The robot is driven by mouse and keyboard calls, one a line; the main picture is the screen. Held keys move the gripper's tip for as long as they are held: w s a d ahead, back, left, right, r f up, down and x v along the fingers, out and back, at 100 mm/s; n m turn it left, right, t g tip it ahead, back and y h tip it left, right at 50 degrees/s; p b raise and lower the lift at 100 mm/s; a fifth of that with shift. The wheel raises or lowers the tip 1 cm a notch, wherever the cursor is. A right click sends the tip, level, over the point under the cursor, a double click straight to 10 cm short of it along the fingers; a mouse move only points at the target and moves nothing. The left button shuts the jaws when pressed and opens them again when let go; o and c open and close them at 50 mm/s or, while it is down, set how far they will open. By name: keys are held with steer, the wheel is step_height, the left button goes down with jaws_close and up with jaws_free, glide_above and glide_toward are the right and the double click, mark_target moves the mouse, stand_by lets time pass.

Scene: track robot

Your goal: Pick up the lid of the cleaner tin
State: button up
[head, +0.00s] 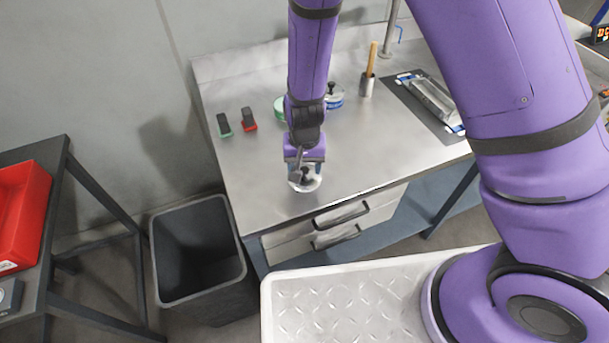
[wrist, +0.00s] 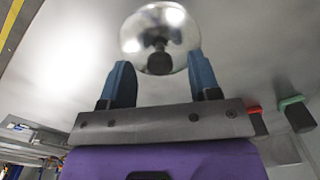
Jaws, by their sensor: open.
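A round, shiny metal lid (head: 312,185) with a black knob is on the bench near its front edge, under my gripper (head: 304,174). In the wrist view the lid (wrist: 150,22) shows its knob (wrist: 160,62) between and slightly beyond the fingertips of my gripper (wrist: 161,70). The blue fingers are open and apart, with nothing held; contact with the lid cannot be told. A tin with a blue label (head: 335,102) and a black knob on top stands farther back. A green tin (head: 279,107) beside it is partly hidden by my arm. Which is the cleaner tin is unclear.
A green-and-black item (head: 223,125) and a red-and-black item (head: 249,120) lie at the bench's left. A grey bin (head: 200,300) stands left of the bench.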

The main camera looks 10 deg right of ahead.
steer(key=shift+f, duration=0.95)
steer(key=c, duration=1)
steer(key=shift+r, duration=0.2)
